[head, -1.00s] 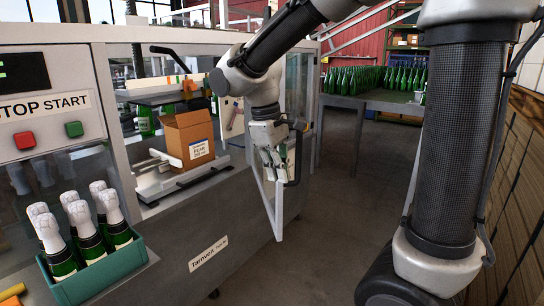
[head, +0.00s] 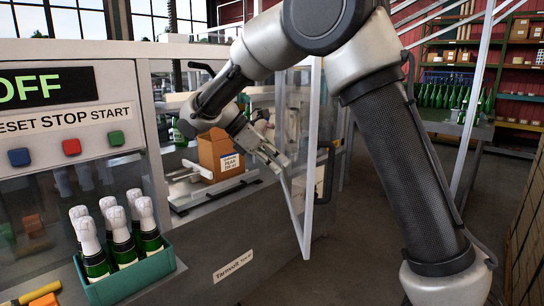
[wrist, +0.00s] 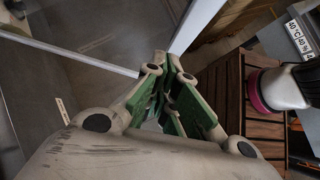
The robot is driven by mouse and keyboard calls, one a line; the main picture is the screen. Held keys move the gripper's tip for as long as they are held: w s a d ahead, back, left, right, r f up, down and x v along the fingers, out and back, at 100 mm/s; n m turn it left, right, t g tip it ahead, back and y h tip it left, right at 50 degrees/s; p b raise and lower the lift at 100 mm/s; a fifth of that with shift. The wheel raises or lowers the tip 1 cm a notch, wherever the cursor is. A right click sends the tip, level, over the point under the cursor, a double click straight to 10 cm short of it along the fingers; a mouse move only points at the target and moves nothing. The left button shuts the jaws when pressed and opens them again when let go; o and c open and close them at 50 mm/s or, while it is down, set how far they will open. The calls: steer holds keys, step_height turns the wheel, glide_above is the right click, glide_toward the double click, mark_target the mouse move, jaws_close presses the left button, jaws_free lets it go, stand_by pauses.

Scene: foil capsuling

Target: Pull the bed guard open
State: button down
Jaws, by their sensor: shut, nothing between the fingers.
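The bed guard (head: 309,165), a clear panel in a pale frame, stands swung outward from the machine, at an angle to its front. Its dark handle (head: 327,168) shows on its right side. My gripper (head: 284,163) is shut and empty, at the left, inner side of the guard, close to its frame. I cannot tell whether it touches. In the wrist view the closed fingers (wrist: 165,75) with green pads are near a corner of pale frame bars (wrist: 190,30).
The machine bed behind holds a brown carton (head: 220,155). A green crate (head: 130,278) of foil-topped bottles sits at the front left. The control panel (head: 70,115) reads OFF. A bottle table (head: 460,125) stands at the back right. Floor right of the guard is open.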

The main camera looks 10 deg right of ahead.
mark_target(306, 174)
steer(key=d+f, duration=0.1)
steer(key=d, duration=0.1)
steer(key=d+f, duration=0.1)
steer(key=d, duration=0.1)
steer(key=d+f, duration=0.1)
steer(key=d, duration=0.1)
steer(key=shift+s+d+f, duration=0.15)
steer(key=shift+s+d, duration=0.05)
steer(key=shift+s, duration=0.05)
steer(key=shift+d, duration=0.6)
